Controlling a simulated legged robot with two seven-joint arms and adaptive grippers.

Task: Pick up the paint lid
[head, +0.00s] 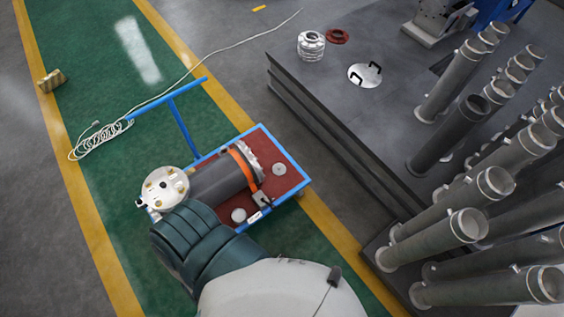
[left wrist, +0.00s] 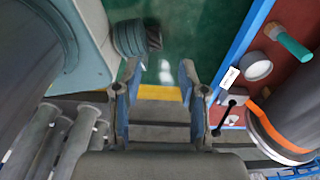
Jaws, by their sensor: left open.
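A small round grey-white disc, which looks like the paint lid (head: 239,215), lies on the red bed of the blue-framed cart near its front edge. It also shows in the left wrist view (left wrist: 258,66), to the right of my fingers and apart from them. A second pale disc (head: 279,169) lies farther right on the bed; I cannot tell for sure which is the lid. My left gripper (left wrist: 160,75) is open, with nothing between its fingers. It cannot be made out in the head view. My right gripper is not in view.
The cart's blue rim (head: 291,160) borders a dark shell (head: 220,178) with a white flange and orange strap. A teal-handled brush (left wrist: 291,43) lies beside the disc. Upright grey pipes (head: 450,238) crowd the right. A white cable (head: 95,142) lies on the green floor.

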